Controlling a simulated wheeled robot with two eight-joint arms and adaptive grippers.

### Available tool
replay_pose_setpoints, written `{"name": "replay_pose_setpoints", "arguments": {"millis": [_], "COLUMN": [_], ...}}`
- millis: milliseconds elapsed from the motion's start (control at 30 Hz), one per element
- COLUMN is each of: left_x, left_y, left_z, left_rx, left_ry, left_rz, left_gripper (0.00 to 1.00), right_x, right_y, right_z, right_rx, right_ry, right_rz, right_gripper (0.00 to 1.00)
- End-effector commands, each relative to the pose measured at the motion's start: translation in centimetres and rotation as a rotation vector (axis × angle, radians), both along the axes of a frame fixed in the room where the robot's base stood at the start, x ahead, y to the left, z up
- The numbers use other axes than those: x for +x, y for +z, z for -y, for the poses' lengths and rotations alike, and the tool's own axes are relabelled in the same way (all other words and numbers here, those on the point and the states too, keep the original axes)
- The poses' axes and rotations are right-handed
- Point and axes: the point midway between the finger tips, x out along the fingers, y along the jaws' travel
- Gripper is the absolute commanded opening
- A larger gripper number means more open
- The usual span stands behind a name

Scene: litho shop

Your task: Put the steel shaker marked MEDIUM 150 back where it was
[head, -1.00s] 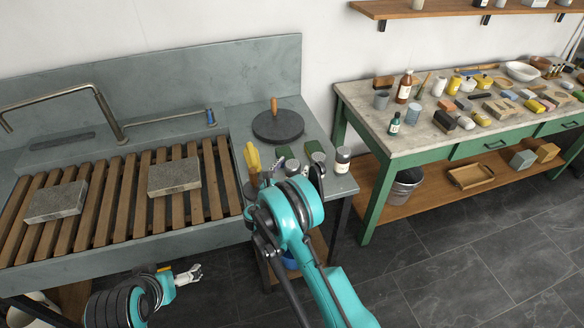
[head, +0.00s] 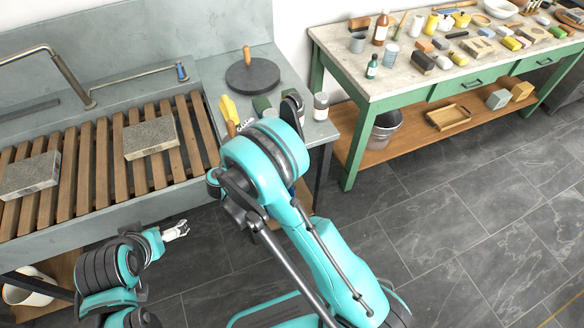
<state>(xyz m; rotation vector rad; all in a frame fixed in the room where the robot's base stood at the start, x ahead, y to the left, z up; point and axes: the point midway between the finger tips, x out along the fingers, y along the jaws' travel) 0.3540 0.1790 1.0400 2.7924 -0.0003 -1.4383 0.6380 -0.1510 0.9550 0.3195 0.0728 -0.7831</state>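A steel shaker (head: 320,106) with a dark top stands upright near the right edge of the slate counter, beside the slatted sink. Its marking is too small to read, so I cannot tell whether it is MEDIUM 150. A dark-topped item (head: 292,98) just left of it is partly covered by my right arm. My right gripper (head: 244,126) is mostly hidden behind that arm, at the counter's front among the small items; its fingers and any hold do not show clearly. My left gripper (head: 177,231) is low in front of the sink, empty, its small fingers apart.
A yellow-headed tool (head: 229,109) and a green container (head: 262,105) stand on the counter (head: 213,75), with a dark round slab (head: 252,76) behind. Two stone blocks (head: 150,137) lie on the slats. The green bench (head: 385,92) at right is crowded. Floor between is clear.

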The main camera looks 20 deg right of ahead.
Motion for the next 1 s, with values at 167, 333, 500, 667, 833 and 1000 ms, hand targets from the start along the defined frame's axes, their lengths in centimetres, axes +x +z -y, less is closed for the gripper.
{"name": "replay_pose_setpoints", "arguments": {"millis": [167, 333, 500, 667, 833, 1000], "left_x": [0.0, 0.0, 0.0, 0.0, 0.0, 0.0], "left_y": [0.0, 0.0, 0.0, 0.0, 0.0, 0.0], "left_z": [0.0, 0.0, 0.0, 0.0, 0.0, 0.0], "left_rx": [0.000, 0.000, 0.000, 0.000, 0.000, 0.000], "left_ry": [0.000, 0.000, 0.000, 0.000, 0.000, 0.000], "left_rz": [0.000, 0.000, 0.000, 0.000, 0.000, 0.000], "left_gripper": [1.00, 1.00, 1.00, 1.00, 1.00, 1.00], "right_x": [-2.7, -7.4, -13.5, -19.7, -25.0, -27.7], "right_y": [3.9, 6.4, 8.0, 8.8, 8.8, 8.6], "right_z": [3.7, 5.8, 6.5, 5.9, 4.4, 3.0], "right_rx": [0.420, 0.823, 1.213, 1.564, 1.873, 2.049], "right_ry": [-0.116, -0.277, -0.484, -0.719, -0.972, -1.136], "right_rz": [0.090, 0.202, 0.333, 0.470, 0.605, 0.683], "right_gripper": [0.71, 0.71, 0.71, 0.71, 0.71, 0.71]}}
